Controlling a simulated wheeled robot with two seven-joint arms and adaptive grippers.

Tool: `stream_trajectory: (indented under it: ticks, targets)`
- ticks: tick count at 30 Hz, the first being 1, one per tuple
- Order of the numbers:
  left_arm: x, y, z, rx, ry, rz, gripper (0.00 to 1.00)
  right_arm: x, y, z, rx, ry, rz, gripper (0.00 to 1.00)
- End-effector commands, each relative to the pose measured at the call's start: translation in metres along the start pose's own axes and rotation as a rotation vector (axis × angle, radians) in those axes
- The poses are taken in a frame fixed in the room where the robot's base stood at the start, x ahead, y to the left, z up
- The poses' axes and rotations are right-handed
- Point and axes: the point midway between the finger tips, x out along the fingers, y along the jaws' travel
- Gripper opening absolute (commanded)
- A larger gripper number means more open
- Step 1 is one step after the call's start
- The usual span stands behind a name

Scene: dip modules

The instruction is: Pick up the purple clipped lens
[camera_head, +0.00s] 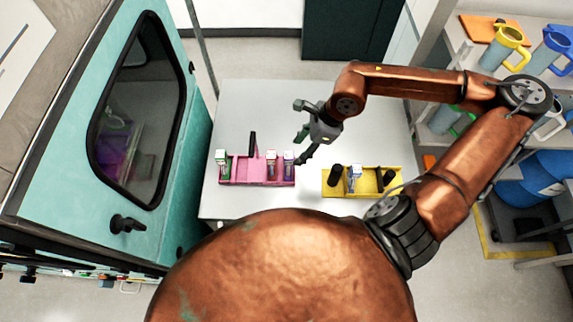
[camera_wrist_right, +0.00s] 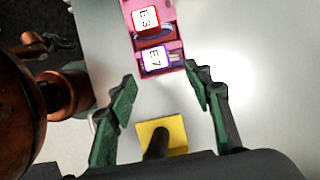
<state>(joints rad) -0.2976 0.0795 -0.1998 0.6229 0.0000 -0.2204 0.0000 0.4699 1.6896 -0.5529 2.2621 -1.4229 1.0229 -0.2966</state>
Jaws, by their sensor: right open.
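The purple-framed lens module (camera_wrist_right: 156,60), labelled E7, stands in the end slot of the pink tray (camera_head: 245,183). In the head view this purple module (camera_head: 288,166) is at the tray's right end. A red-framed module (camera_wrist_right: 147,19), labelled E3, stands beside it. My right gripper (camera_head: 301,134) is open and empty above the table, near the tray's right end. In the right wrist view its two fingertips (camera_wrist_right: 161,76) are spread wide, with the purple module ahead between them and apart from both. My left gripper is not in view.
A yellow tray (camera_head: 335,193) with a blue module (camera_head: 354,176) and black posts stands to the right of the pink tray. A teal cabinet (camera_head: 60,150) borders the table on the left. The table's back is clear.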

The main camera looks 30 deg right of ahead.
Motion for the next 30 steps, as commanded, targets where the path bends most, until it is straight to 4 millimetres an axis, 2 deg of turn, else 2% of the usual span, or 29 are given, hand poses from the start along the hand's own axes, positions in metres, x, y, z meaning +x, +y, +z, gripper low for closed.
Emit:
stream_trajectory:
  ticks: [2, 5, 10, 15, 24, 30]
  targets:
    - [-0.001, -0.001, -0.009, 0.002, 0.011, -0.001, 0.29, 0.003, 0.000, 0.003, -0.002, -0.004, 0.002, 0.46]
    - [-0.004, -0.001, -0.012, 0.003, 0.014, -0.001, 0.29, 0.011, 0.001, 0.008, -0.003, -0.005, 0.004, 0.46]
    - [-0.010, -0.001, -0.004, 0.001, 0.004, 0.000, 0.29, 0.029, 0.002, 0.018, -0.003, -0.007, 0.004, 0.46]
    - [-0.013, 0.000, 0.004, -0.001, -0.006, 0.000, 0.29, 0.048, 0.001, 0.017, 0.002, -0.005, 0.002, 0.46]
    - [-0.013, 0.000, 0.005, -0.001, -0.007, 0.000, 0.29, 0.052, 0.000, 0.016, 0.002, -0.004, -0.001, 0.46]
    - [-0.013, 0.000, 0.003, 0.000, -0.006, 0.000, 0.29, 0.052, 0.000, 0.016, 0.002, -0.004, -0.001, 0.32]
